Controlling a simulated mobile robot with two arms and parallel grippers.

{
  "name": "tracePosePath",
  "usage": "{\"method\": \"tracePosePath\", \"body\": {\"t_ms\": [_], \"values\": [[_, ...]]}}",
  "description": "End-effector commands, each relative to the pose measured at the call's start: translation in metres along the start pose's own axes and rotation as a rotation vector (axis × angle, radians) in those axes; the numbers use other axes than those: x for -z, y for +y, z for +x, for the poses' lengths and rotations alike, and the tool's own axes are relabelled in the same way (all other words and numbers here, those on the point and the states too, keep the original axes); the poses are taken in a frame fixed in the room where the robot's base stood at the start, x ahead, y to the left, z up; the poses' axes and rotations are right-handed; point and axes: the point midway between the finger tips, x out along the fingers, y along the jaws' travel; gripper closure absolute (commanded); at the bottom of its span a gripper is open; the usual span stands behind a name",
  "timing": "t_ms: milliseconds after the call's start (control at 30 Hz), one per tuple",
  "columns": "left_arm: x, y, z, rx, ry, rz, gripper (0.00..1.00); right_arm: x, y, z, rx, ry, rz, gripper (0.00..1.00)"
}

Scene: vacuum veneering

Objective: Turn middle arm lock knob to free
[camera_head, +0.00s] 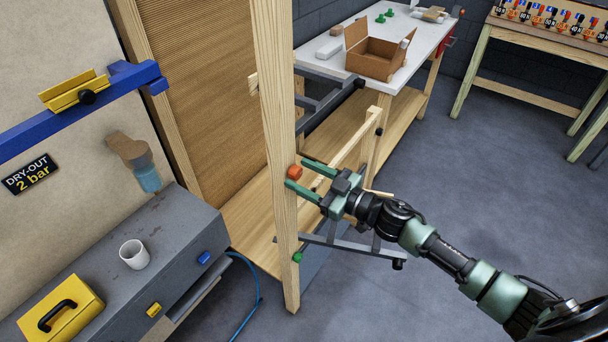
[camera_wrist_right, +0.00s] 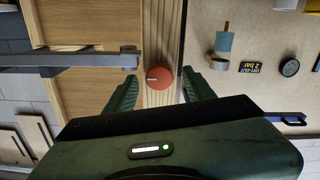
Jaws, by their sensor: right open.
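A red-orange lock knob (camera_head: 294,172) sits on the light wooden post (camera_head: 277,110). In the right wrist view, the knob (camera_wrist_right: 159,77) shows face-on with a pale line across it. My right gripper (camera_head: 297,173) is open at the knob, one green finger on each side. The right wrist view shows gaps between the knob and both fingers; I cannot tell how deep it sits between them. A grey arm (camera_wrist_right: 90,60) ends beside the knob in that view. A green knob (camera_head: 297,257) is lower on the post. My left gripper is out of view.
Grey bars reach from the post above (camera_head: 330,100) and below (camera_head: 350,246) my right gripper. A white table (camera_head: 315,57) with an open cardboard box (camera_head: 375,53) stands behind. A grey cabinet (camera_head: 170,235) with a white mug (camera_head: 134,254) is left. Floor at right is clear.

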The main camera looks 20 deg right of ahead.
Motion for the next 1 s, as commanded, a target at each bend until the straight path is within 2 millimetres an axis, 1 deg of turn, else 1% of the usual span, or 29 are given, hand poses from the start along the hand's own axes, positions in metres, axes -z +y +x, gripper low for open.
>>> {"method": "tracePosePath", "body": {"t_ms": [33,67,100,167,200,233,467,667,867,1000], "values": [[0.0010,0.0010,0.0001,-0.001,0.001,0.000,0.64,-0.0002,0.0000,-0.0002,0.000,0.000,0.000,0.46],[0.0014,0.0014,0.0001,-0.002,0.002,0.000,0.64,-0.0002,-0.0001,-0.0002,0.000,0.000,0.000,0.54],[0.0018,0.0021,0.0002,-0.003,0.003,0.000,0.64,-0.0002,0.0000,-0.0003,0.000,0.000,0.000,0.65],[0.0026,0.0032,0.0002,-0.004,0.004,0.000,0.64,-0.0001,-0.0001,-0.0003,0.000,0.000,0.000,0.82],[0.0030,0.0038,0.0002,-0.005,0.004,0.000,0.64,-0.0001,0.0000,-0.0003,0.000,0.000,0.000,0.93],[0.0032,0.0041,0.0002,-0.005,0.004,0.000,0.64,-0.0001,0.0000,-0.0004,0.000,0.000,0.000,1.00],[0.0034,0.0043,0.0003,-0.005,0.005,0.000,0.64,-0.0001,0.0001,-0.0005,0.000,0.000,-0.011,1.00],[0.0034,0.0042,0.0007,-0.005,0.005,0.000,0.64,-0.0001,0.0000,-0.0005,-0.001,0.000,-0.077,1.00],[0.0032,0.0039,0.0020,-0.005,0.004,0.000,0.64,-0.0002,-0.0004,-0.0004,-0.001,0.000,-0.218,1.00],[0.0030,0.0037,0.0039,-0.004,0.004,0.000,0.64,-0.0004,-0.0008,-0.0004,-0.001,0.000,-0.346,1.00]]}}
